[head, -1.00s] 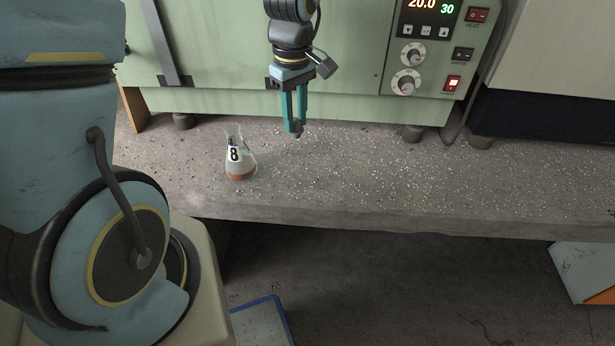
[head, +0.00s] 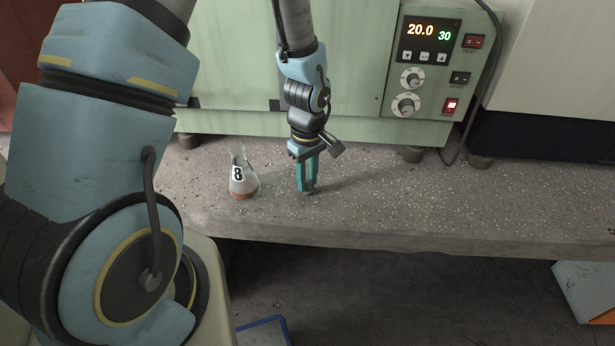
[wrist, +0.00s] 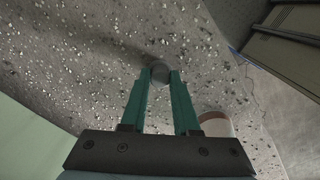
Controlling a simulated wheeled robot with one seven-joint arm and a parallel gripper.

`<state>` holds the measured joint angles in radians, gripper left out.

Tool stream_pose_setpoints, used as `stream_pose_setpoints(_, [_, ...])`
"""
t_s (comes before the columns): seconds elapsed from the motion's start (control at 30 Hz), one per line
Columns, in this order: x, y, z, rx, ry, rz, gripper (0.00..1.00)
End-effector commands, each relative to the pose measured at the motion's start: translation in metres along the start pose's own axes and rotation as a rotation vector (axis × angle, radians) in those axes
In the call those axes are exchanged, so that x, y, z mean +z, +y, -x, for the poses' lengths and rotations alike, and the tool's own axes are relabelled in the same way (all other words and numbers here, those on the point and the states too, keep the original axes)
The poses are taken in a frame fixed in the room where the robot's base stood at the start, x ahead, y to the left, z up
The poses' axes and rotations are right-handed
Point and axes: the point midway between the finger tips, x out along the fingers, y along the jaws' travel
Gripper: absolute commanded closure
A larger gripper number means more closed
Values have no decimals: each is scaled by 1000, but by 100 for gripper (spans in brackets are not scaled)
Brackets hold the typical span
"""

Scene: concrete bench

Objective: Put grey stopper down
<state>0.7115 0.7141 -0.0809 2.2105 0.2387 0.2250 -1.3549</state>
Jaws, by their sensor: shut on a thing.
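My gripper (head: 308,188) points down over the concrete bench (head: 400,205), a little right of the flask. Its teal fingers are shut on the grey stopper (wrist: 160,74), which shows between the fingertips in the wrist view. In the head view the stopper (head: 308,191) is small and dark at the fingertips, at or very close to the bench top; I cannot tell whether it touches. The flask (head: 241,180), clear with a number 8 label and orange-brown liquid, stands upright to the left. Part of it shows beside the right finger in the wrist view (wrist: 216,124).
A green oven (head: 350,70) with a lit display and knobs stands behind my gripper on short feet. The bench's front edge (head: 400,240) is close in front. The bench to the right is clear. A blue-edged thing (head: 263,331) lies below on the floor.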

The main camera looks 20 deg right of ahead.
Motion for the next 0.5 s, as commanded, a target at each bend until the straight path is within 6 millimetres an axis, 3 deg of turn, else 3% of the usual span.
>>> stream_pose_setpoints(0.27, [0,0,-4,0,0,0,100])
stream_pose_setpoints(0.3, [0,0,-3,0,0,0,67])
stream_pose_setpoints(0.5, [0,0,-2,0,0,0,45])
